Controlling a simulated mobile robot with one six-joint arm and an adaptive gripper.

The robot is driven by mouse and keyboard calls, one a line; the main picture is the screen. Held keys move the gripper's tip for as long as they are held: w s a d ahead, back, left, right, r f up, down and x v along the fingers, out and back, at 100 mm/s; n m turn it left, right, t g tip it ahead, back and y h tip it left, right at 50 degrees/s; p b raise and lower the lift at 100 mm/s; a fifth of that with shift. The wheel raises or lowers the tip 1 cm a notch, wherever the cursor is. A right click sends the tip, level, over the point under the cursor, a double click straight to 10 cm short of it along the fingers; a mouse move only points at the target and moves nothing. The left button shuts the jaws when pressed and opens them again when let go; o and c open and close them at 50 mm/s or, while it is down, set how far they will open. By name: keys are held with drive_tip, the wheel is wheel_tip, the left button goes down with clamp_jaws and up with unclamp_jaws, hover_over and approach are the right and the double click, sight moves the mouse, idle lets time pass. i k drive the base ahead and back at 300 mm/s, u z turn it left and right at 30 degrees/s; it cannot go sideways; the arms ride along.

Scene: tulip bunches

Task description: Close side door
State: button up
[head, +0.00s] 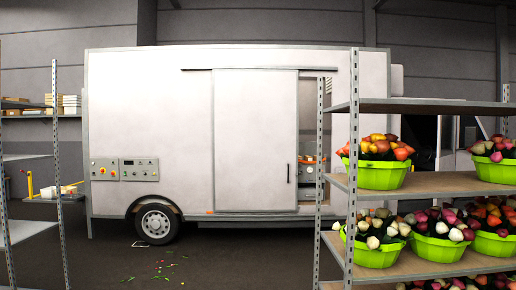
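The side door (255,140) is a pale sliding panel on the long side of a white box-bodied vehicle (150,110). It hangs under a dark rail (260,69) and has a dark upright handle (289,173) near its right edge. To the right of the door a gap (309,115) stands open, showing the interior with an orange-rimmed item (308,160). A shelf post in front partly hides the right side of the opening. My gripper is not in view.
A shelf rack (430,184) with green tubs of tulips (380,174) stands close at right. Another rack (25,157) stands at left. The dark floor (220,265) between them is open, with scattered petals and leaves. A control panel (124,169) and wheel (157,222) are on the vehicle's side.

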sight(256, 112)
drive_tip(key=u, duration=0.15)
drive_tip(key=i, duration=2.6)
drive_tip(key=u, duration=0.25)
drive_tip(key=i, duration=3.15)
drive_tip(key=z, duration=0.05)
